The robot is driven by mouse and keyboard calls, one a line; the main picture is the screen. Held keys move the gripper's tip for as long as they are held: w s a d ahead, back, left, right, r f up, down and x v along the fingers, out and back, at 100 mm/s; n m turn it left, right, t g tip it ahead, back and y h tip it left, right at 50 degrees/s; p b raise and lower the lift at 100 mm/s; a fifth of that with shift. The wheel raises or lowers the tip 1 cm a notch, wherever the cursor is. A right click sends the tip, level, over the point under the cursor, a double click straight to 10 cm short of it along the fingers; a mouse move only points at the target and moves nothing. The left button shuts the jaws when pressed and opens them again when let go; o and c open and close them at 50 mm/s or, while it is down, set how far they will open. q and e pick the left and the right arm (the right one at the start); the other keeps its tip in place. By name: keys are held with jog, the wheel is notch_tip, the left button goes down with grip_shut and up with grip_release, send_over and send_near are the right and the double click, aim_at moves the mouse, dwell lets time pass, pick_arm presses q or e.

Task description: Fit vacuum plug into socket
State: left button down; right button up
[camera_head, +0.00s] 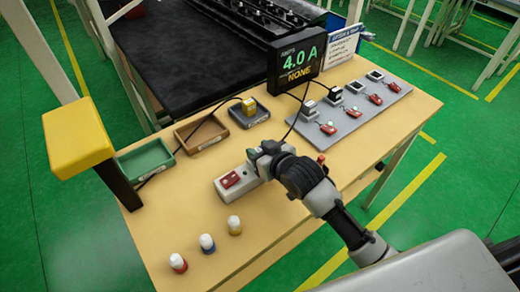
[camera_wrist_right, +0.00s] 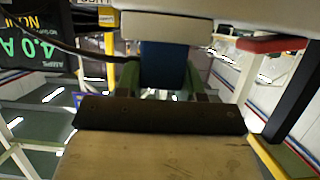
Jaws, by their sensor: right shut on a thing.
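My right gripper (camera_head: 250,158) is at the far right end of a pale socket block (camera_head: 222,189) with a red switch (camera_head: 231,180). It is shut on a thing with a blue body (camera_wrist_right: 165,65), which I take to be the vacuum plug. In the right wrist view this body is between the jaws, against a pale block-like part (camera_wrist_right: 165,27). In the head view the gripper mostly hides it, with a small green part showing there. I cannot tell whether the plug is in a socket or only over it. My left gripper is not in view.
A grey panel (camera_head: 350,122) with several outlets and red tags lies at right; two outlets hold plugs. Green (camera_head: 146,160), brown (camera_head: 201,134) and grey (camera_head: 250,117) trays line the back.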

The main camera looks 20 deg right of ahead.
jog(key=o, duration=0.9)
jog(key=shift+f, duration=0.1)
jog(key=shift+o, duration=0.2)
